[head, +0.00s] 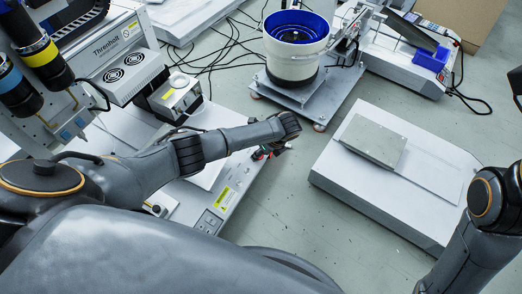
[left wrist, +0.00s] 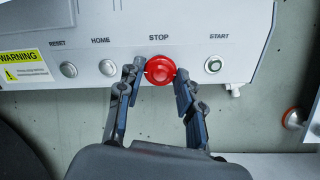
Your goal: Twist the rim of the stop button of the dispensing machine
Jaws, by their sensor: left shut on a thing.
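The red stop button (left wrist: 160,70) sits under the word STOP on the light grey front panel of the dispensing machine (left wrist: 110,20), in the left wrist view. My left gripper (left wrist: 160,76) has one finger on each side of the button's rim and is shut on it. In the head view my left gripper (head: 268,152) is at the right end of the machine's front panel, and the button is mostly hidden there. My right arm (head: 480,220) shows at the right edge of the head view, but its gripper is out of view.
The RESET (left wrist: 68,70) and HOME (left wrist: 107,68) buttons lie left of the stop button, and the START button (left wrist: 213,65) lies right. A low white platform (head: 330,165) with a grey plate stands right of my left arm. Bare floor lies between it and the machine.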

